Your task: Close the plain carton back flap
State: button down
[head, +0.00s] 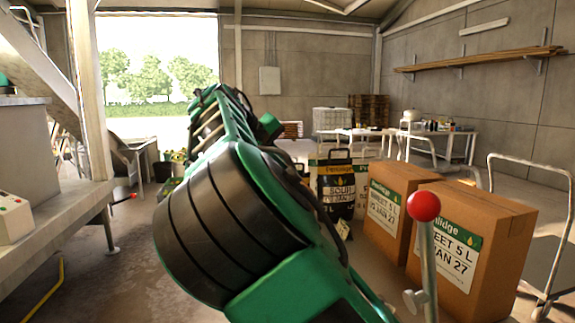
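Two brown cartons stand side by side at the right. The nearer carton (508,262) and the farther carton (390,184) both carry printed green and white labels. Their visible tops look shut. I cannot pick out a plain carton or a raised back flap. My large green and black arm fills the middle of the view and hides much of what lies beyond it. I cannot make out my gripper or its fingers.
A lever with a red ball knob (424,206) stands in front of the cartons. A metal trolley frame (567,215) is at the right edge. A printed bag (335,188) stands behind the cartons. A grey bench (25,160) is at left, with open floor beside it.

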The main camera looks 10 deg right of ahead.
jog(key=shift+a+f+n+h, duration=0.25)
jog(key=shift+f+h, duration=0.15)
jog(key=shift+h, duration=0.3)
jog(key=shift+a+f+n+h, duration=0.15)
jog(key=shift+a+f+h, duration=0.2)
jog(key=shift+h, duration=0.35)
jog(key=shift+f, duration=0.1)
jog(key=c, duration=2.5)
grip_release()
jog(key=o, duration=0.5)
jog(key=v, duration=1)
jog(key=shift+s+a, duration=0.15)
jog(key=shift+a, duration=0.15)
jog(key=shift+c, duration=0.8)
